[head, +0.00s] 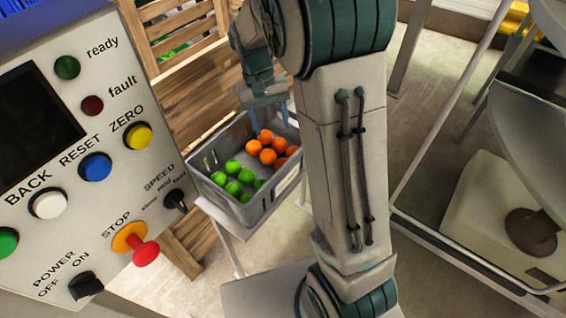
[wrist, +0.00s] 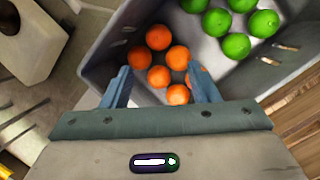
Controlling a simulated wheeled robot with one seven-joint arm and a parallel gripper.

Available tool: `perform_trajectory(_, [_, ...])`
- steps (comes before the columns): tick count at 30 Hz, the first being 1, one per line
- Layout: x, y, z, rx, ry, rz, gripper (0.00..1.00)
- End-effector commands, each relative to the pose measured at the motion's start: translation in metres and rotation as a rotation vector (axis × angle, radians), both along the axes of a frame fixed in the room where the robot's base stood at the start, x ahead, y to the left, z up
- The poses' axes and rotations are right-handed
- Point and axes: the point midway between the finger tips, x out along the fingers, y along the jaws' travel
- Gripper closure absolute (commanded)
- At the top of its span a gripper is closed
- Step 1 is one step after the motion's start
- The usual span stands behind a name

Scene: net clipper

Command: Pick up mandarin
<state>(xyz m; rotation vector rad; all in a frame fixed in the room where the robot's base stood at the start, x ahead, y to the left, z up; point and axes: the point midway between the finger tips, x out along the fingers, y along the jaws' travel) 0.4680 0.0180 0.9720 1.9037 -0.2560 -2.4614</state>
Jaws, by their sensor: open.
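Several orange mandarins (head: 267,156) lie grouped in one part of a grey crate (head: 215,198). They also show in the wrist view (wrist: 158,76), between and just beyond my fingertips. My gripper (head: 264,134) is over the crate at the mandarins' side, pointing down. In the wrist view, my gripper (wrist: 163,82) has its two blue fingers spread apart with nothing held. One mandarin is partly hidden behind the right finger. In the head view my arm hides the crate's right end.
Several green fruits (head: 233,168) share the crate, beside the mandarins. Wooden slatted crates (head: 190,85) stand behind it. A control panel (head: 100,130) with buttons fills the left of the head view. A metal-framed machine (head: 490,190) stands at the right.

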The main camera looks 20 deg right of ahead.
Motion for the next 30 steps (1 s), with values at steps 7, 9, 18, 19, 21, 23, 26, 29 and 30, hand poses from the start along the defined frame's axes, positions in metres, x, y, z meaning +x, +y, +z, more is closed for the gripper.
perform_trajectory(7, [-0.015,-0.006,-0.048,0.000,0.006,-0.002,0.45])
perform_trajectory(9, [-0.017,-0.007,-0.058,0.000,0.005,-0.002,0.45])
perform_trajectory(18, [-0.024,-0.011,-0.082,0.000,0.004,-0.002,0.45])
perform_trajectory(19, [-0.026,-0.012,-0.086,0.000,0.005,-0.002,0.45])
perform_trajectory(21, [-0.030,-0.014,-0.096,0.000,0.006,-0.002,0.45])
perform_trajectory(23, [-0.032,-0.016,-0.105,0.000,0.006,-0.002,0.45])
perform_trajectory(26, [-0.035,-0.017,-0.116,0.000,0.004,-0.002,0.45])
perform_trajectory(29, [-0.036,-0.017,-0.121,0.001,0.001,-0.001,0.45])
perform_trajectory(30, [-0.036,-0.017,-0.122,0.001,0.001,0.000,0.45])
